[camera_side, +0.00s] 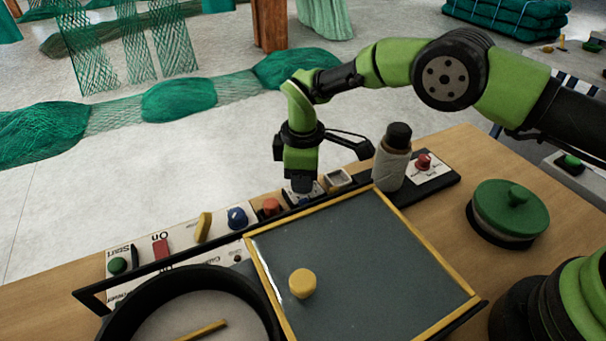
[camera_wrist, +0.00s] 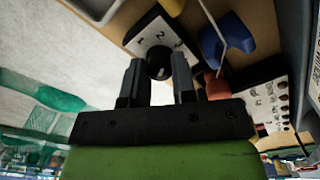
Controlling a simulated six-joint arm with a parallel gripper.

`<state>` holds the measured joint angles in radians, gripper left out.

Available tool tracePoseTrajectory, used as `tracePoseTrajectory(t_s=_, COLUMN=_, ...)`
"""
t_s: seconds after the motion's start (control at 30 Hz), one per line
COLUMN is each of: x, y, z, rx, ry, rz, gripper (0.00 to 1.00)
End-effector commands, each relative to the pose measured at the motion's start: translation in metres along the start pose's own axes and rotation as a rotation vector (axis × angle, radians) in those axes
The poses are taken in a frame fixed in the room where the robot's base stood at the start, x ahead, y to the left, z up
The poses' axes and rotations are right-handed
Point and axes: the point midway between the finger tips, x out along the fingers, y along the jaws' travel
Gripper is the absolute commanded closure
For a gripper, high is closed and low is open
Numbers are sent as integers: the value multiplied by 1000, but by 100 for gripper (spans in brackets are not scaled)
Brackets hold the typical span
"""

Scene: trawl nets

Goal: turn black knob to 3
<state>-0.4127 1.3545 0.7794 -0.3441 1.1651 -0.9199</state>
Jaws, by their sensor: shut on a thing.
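The black knob (camera_wrist: 159,66) sits on a white plate (camera_wrist: 150,40) marked 1, 2 and 3 in the wrist view. My gripper (camera_wrist: 158,60) is shut on the knob, with one finger on either side of it. I cannot tell which number the knob points to. In the side view my gripper (camera_side: 301,188) reaches down to the panel behind the framed board, and it hides the knob.
A blue knob (camera_side: 237,218) and a red knob (camera_side: 271,207) stand left of my gripper.

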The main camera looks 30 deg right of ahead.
Motion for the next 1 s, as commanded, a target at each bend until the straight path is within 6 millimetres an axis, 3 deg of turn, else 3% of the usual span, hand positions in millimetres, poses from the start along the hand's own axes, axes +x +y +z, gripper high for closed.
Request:
tracePoseTrajectory(t_s=0.5, x=-1, y=0, z=-1, rx=407, ry=-10, rz=-1, gripper=99)
tracePoseTrajectory(t_s=1.0, x=-1, y=0, z=-1, rx=556, ry=-13, rz=-1, gripper=99)
